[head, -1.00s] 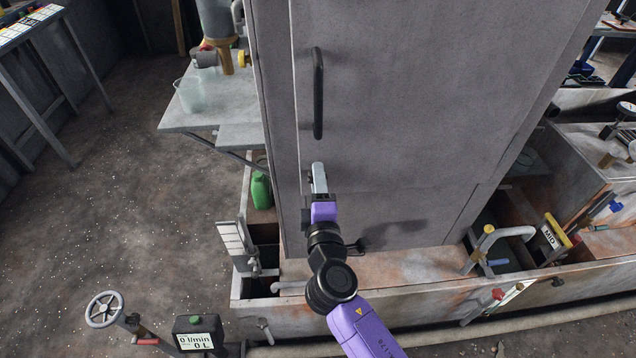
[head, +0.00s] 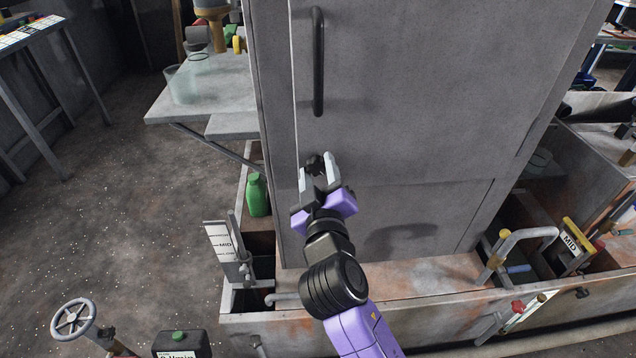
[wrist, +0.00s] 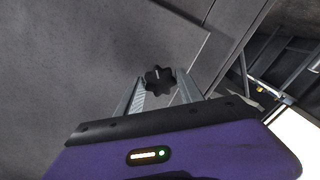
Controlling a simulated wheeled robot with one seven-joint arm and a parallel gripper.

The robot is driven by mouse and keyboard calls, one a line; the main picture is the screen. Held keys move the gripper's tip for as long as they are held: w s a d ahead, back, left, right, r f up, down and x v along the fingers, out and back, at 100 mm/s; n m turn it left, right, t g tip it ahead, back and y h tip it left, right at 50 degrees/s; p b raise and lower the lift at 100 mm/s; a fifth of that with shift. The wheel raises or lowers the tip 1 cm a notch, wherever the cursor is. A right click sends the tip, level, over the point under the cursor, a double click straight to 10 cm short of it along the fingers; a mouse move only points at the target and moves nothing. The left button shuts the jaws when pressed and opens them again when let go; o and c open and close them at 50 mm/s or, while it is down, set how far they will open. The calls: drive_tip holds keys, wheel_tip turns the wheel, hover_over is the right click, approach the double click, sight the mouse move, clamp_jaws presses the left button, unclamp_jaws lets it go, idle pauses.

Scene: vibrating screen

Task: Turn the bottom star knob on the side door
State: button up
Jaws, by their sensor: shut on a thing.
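The black star knob (head: 315,164) is on the lower left part of the grey side door (head: 410,80), below the long black handle. It also shows in the wrist view (wrist: 159,79), between my two finger tips. My gripper (head: 318,172) is at the knob, with one grey finger on each side of it, shut on the knob. In the wrist view my gripper (wrist: 160,88) shows the fingers left and right of the knob. The contact faces of the fingers are too small to see clearly.
The long black handle (head: 318,62) stands above my gripper. A grey side table (head: 205,95) with a glass beaker (head: 182,84) is at the left. Open floor lies at far left.

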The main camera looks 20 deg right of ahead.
drive_tip(key=m+b, duration=0.2)
drive_tip(key=m, duration=0.1)
drive_tip(key=m+b, duration=0.1)
drive_tip(key=b, duration=0.1)
drive_tip(key=shift+f, duration=0.25)
drive_tip(key=shift+r+m+b, duration=0.1)
drive_tip(key=shift+m+b, duration=1.1)
drive_tip(key=shift+m, duration=0.4)
drive_tip(key=shift+r, duration=0.1)
drive_tip(key=o, duration=1.3)
drive_tip(key=shift+v, duration=3.9)
drive_tip(key=shift+r, duration=0.1)
